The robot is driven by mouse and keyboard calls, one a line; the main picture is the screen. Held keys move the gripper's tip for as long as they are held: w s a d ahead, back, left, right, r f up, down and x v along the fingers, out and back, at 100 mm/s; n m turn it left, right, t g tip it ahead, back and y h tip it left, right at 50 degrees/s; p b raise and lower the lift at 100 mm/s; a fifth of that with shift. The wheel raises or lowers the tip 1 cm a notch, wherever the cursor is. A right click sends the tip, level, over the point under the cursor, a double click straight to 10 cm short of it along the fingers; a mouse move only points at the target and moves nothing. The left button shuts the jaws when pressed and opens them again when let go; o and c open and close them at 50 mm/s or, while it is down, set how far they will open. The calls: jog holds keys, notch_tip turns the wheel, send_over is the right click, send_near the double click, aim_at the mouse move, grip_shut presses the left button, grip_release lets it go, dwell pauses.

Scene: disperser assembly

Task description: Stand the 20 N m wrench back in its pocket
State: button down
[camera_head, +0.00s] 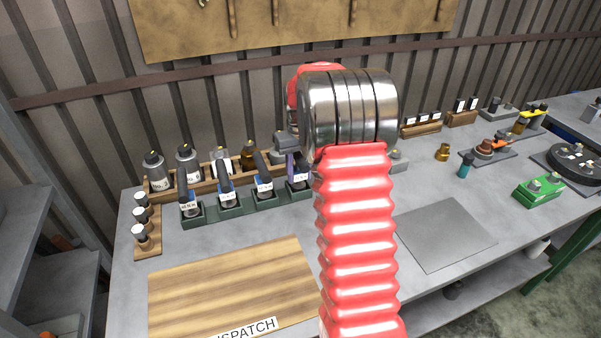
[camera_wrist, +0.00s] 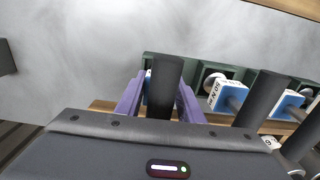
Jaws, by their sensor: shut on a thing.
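The wrench (camera_wrist: 164,84) in my grip shows a dark handle in the wrist view, with purple fingers on both sides. My gripper (camera_wrist: 160,98) is shut on this handle. The wrench is at the end of the green rack (camera_head: 231,212), the right end in the head view. Its lower part is mostly hidden by the handle, so I cannot tell whether it is seated in the pocket. Its label is not readable. Several other wrenches with dark handles and blue-and-white heads stand in the rack, one being the neighbouring wrench (camera_head: 263,182).
A wooden rack of bottles (camera_head: 187,163) stands behind the green rack. A wooden dispatch board (camera_head: 232,285) lies in front and a grey plate (camera_head: 444,233) to the right. Small capped pieces on a wooden holder (camera_head: 148,243) stand at the left. My red arm hides the bench centre.

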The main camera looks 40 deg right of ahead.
aim_at(299, 155)
jog(key=shift+f, duration=0.2)
jog(key=c, duration=1.2)
grip_release()
jog(key=shift+r, duration=0.1)
notch_tip(299, 155, up, 12)
jog(key=shift+f, duration=0.1)
jog(key=shift+s+a, duration=0.1)
